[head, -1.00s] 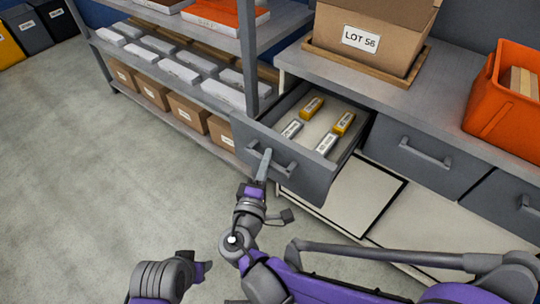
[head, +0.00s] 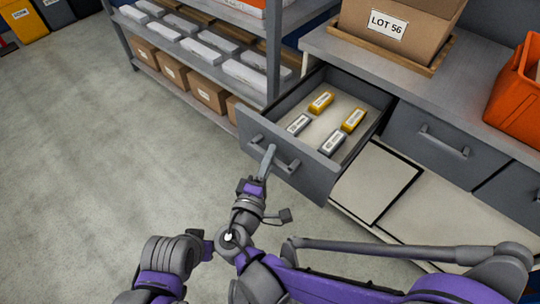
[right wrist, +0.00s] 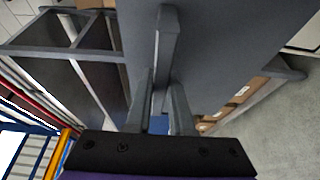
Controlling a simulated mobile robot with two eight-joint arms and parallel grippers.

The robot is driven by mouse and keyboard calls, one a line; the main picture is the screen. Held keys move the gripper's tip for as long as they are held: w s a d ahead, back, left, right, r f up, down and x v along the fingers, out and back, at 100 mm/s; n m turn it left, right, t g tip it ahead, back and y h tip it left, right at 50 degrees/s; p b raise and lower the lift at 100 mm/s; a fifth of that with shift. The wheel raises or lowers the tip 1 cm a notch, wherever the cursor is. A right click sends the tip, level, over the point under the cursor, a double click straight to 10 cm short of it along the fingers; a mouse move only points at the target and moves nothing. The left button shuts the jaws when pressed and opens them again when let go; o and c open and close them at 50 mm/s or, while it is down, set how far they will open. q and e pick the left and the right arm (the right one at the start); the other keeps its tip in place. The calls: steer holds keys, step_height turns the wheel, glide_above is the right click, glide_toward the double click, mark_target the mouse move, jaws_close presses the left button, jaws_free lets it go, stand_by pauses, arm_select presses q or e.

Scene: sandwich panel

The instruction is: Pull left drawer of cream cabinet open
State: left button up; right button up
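The left drawer (head: 285,160) of the cabinet is pulled well out, its grey front clear of the cream cabinet body (head: 430,217). Two yellow-topped packs (head: 353,120) and two grey packs (head: 333,143) lie inside. My right gripper (head: 267,160) is at the bar handle (head: 288,166) on the drawer front. In the right wrist view, the fingers of my right gripper (right wrist: 160,95) stand on either side of the handle (right wrist: 166,45), closed close against it. The exact finger contact is partly hidden.
A shelf rack (head: 274,55) with white packs and brown boxes (head: 207,91) stands left of the drawer. A LOT 56 box (head: 415,45) and an orange bin (head: 518,105) sit on the worktop. The floor (head: 80,170) at left is clear.

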steer(key=o, duration=0.4)
steer(key=shift+o, duration=0.2)
steer(key=p+v, duration=0.1)
steer(key=v, duration=0.9)
steer(key=shift+s+a, duration=0.2)
steer(key=shift+s, duration=0.15)
